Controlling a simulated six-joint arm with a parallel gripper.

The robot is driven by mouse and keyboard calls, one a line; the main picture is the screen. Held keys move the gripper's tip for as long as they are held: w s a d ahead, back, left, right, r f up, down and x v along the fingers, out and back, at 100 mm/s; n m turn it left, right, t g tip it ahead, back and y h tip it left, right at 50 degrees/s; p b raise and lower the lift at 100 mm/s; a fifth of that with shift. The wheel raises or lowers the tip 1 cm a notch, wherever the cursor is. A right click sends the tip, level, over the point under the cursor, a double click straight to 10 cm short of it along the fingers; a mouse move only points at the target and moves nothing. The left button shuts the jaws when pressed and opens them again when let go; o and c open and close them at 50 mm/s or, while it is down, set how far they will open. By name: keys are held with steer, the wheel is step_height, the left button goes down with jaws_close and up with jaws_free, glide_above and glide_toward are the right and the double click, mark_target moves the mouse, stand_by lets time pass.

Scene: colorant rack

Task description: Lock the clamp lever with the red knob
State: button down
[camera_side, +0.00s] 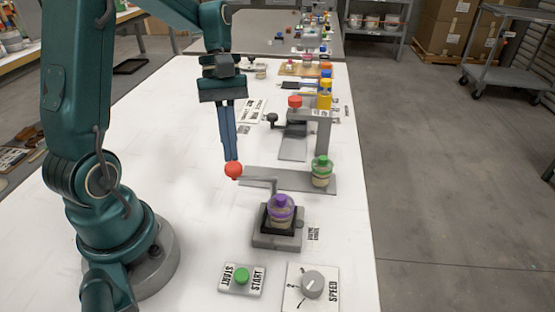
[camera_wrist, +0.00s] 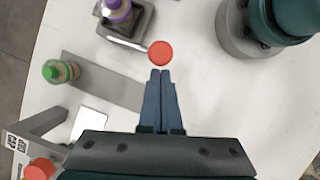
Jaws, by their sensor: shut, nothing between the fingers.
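The red knob (camera_side: 233,170) sits at the end of a thin grey clamp lever (camera_side: 262,181). The lever runs from the knob to the clamp base (camera_side: 277,241), which holds a purple-capped bottle (camera_side: 281,208). In the wrist view the red knob (camera_wrist: 160,54) lies just beyond my fingertips, with the lever (camera_wrist: 126,42) reaching left to the purple-capped bottle (camera_wrist: 117,10). My gripper (camera_side: 232,159) points down with its blue fingers shut and empty. Its tips are right at the knob; I cannot tell whether they touch. In the wrist view the fingers of my gripper (camera_wrist: 160,72) are together.
A green-capped bottle (camera_side: 322,170) stands on a grey plate (camera_side: 290,181) behind the clamp. A green START button (camera_side: 242,276) and a SPEED dial (camera_side: 313,284) are at the front. Another red knob (camera_side: 295,102) and a yellow bottle (camera_side: 325,95) stand farther back. White table left of the lever is clear.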

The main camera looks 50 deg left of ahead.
steer(key=shift+s+d+n, duration=0.15)
steer(key=shift+s+n, duration=0.1)
steer(key=shift+n, duration=0.15)
steer(key=s+n, duration=0.1)
steer(key=s+d+n+t, duration=0.1)
steer(key=n, duration=0.1)
steer(key=shift+d, duration=0.2)
steer(key=s+d+n+t, duration=0.1)
steer(key=d+n, duration=0.1)
steer(key=d, duration=0.7)
steer(key=shift+s+d, duration=0.15)
steer(key=shift+s, duration=0.2)
stand_by(0.4)
stand_by(0.5)
